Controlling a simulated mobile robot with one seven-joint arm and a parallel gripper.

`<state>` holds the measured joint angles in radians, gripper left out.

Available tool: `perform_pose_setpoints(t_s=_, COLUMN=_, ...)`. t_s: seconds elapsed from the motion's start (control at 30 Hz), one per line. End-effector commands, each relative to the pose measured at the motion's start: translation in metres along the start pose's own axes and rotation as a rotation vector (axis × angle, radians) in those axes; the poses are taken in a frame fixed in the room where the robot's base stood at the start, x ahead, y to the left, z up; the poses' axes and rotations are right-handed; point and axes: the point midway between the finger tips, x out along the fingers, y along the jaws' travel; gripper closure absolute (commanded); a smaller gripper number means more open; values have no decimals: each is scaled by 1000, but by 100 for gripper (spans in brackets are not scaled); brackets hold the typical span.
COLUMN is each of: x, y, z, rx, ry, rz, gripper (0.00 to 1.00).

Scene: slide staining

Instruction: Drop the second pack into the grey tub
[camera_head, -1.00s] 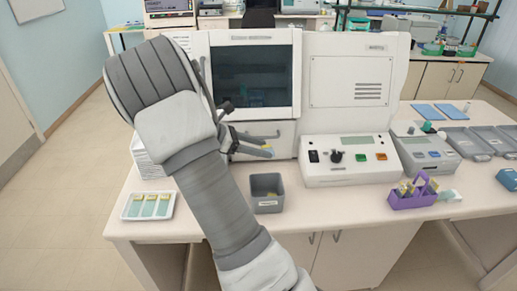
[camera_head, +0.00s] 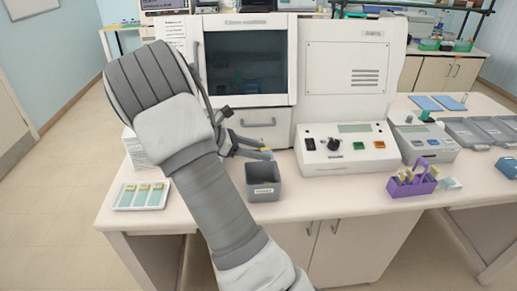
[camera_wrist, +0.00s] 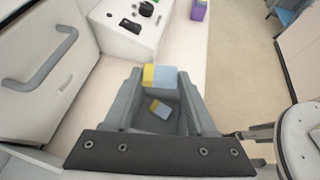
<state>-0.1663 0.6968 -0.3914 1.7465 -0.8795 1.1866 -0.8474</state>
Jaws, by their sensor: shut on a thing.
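The grey tub (camera_head: 264,192) stands on the white bench near its front edge, with a small pale label on its front. My gripper (camera_head: 266,152) is just above and behind the tub's opening in the head view, mostly hidden behind my arm. In the wrist view my gripper (camera_wrist: 160,78) is shut on a small yellow and blue-grey pack (camera_wrist: 163,77). It holds this pack over the tub (camera_wrist: 148,121). Another yellow and blue-grey pack (camera_wrist: 160,109) lies inside the tub, below the held one.
A white tray with yellow-topped slides (camera_head: 128,206) lies left of the tub. Behind stands a large white cabinet machine (camera_head: 244,112). A control box (camera_head: 345,163) and a purple rack (camera_head: 411,187) stand to the right. Bench is clear between tub and rack.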

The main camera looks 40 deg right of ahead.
Motion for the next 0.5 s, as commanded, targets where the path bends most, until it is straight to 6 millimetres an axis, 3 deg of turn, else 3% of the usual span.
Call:
perform_pose_setpoints(t_s=0.27, x=1, y=0, z=-1, rx=0, ry=0, rz=0, gripper=98)
perform_pose_setpoints(t_s=0.3, x=1, y=0, z=-1, rx=0, ry=0, rz=0, gripper=36)
perform_pose_setpoints(t_s=0.43, x=1, y=0, z=-1, rx=0, ry=0, rz=0, gripper=13)
perform_pose_setpoints(t_s=0.5, x=1, y=0, z=-1, rx=0, ry=0, rz=0, gripper=9)
